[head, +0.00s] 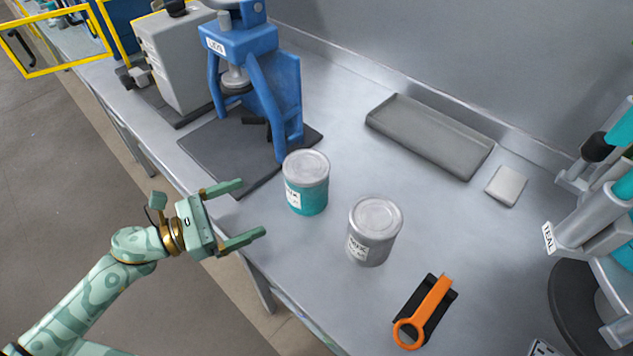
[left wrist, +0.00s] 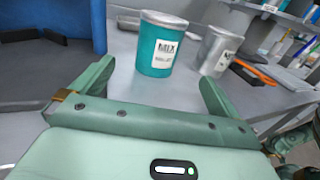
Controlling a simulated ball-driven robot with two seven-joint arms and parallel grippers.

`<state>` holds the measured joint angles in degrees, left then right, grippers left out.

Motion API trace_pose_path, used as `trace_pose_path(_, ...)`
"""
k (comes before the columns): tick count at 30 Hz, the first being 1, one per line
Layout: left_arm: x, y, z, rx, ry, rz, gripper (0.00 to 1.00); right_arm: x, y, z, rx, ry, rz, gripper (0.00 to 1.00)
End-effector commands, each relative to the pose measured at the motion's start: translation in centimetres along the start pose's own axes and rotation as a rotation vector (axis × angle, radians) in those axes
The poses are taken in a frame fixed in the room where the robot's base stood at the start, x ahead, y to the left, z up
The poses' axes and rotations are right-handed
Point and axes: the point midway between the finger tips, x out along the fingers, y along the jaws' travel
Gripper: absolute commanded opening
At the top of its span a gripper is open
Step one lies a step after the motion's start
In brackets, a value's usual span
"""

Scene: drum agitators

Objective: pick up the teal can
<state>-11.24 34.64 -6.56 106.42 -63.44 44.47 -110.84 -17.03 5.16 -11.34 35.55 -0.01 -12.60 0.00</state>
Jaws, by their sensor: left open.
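The teal can (head: 306,183) stands upright on the metal bench, with a silver lid and a white label. It also shows in the left wrist view (left wrist: 155,52), ahead of the jaws and between the two fingers. My left gripper (head: 252,211) is open and empty, to the left of the can at the bench's front edge. Its fingers point toward the can, with a gap between fingertips and can. A grey can (head: 374,232) stands to the right of the teal one; it shows in the left wrist view too (left wrist: 215,52). My right gripper is not in view.
A blue press (head: 270,75) on a dark mat (head: 210,150) stands behind and left of the can. An orange tool (head: 424,315) lies on a black holder at the front right. A grey tray (head: 430,135) lies at the back. A teal-labelled machine (head: 585,215) stands at right.

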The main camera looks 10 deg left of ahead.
Motion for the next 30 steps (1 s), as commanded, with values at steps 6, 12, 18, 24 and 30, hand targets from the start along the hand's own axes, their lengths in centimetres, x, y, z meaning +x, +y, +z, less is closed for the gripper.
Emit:
trace_pose_path(6,5.5,0.1,0.4,0.001,-0.006,0.0,1.0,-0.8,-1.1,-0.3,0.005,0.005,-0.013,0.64)
trace_pose_path(12,9.0,0.1,0.2,-0.001,-0.003,0.001,1.0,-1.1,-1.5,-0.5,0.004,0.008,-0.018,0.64)
trace_pose_path(18,10.7,0.1,0.2,-0.001,-0.003,0.0,1.0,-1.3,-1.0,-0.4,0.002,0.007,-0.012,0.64)
trace_pose_path(24,14.0,0.2,0.2,-0.002,-0.002,0.001,1.0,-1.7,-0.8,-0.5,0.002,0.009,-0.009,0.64)
trace_pose_path(30,14.9,0.2,0.1,-0.002,0.0,0.001,1.0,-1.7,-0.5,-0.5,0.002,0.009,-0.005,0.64)
